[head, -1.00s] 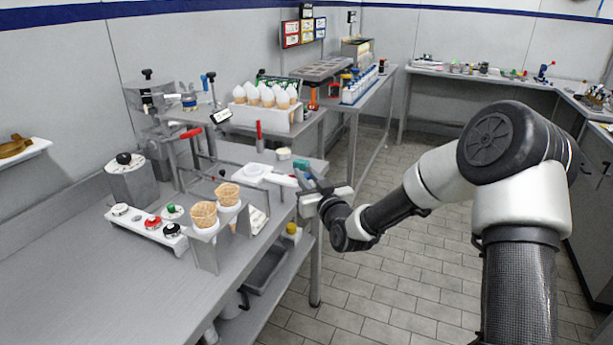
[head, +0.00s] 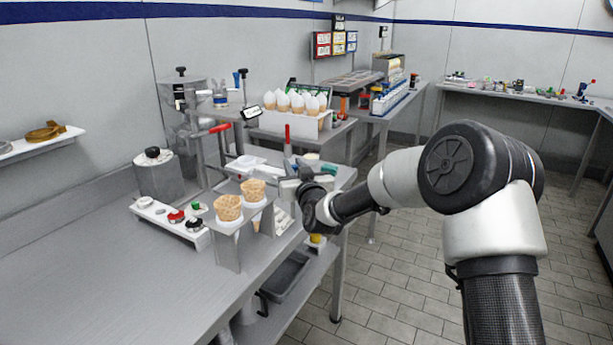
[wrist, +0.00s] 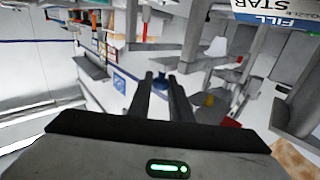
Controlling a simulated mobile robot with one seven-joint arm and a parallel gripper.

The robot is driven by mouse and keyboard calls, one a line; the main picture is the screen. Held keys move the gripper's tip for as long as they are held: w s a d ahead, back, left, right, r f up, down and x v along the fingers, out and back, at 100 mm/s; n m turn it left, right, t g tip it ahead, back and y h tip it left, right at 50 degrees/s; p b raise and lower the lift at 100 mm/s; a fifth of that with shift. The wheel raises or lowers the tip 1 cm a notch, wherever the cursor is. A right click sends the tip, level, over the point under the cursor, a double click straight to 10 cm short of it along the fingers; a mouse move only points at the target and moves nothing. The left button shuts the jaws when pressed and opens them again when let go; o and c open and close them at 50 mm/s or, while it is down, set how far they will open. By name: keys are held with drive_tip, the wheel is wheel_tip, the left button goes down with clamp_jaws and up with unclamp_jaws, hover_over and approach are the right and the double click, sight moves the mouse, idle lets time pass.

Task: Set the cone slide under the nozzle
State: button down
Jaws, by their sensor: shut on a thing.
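The white cone slide (head: 247,163) lies on the bench at the frame with the red-handled lever (head: 219,128). My gripper (head: 288,184) is at the right end of the slide, beside the two-cone stand, and is shut on the slide. The grip itself is small and partly hidden by the cones in the head view. In the wrist view the two dark fingers (wrist: 163,88) are close together, and what lies between them is hard to make out. The nozzle cannot be made out clearly, so its alignment with the slide cannot be told.
A metal stand (head: 226,252) with two waffle cones (head: 229,208) stands just left of my gripper. A white strip with coloured knobs (head: 167,217) lies further left. A white rack of white-topped cones (head: 290,121) is behind.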

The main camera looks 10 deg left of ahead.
drive_tip(key=c, duration=1.7)
unclamp_jaws()
drive_tip(key=shift+o, duration=0.2)
drive_tip(key=shift+s, duration=0.1)
drive_tip(key=p+v, duration=0.1)
drive_tip(key=v, duration=1.6)
drive_tip(key=shift+s+d+r, duration=0.1)
drive_tip(key=shift+d, duration=0.05)
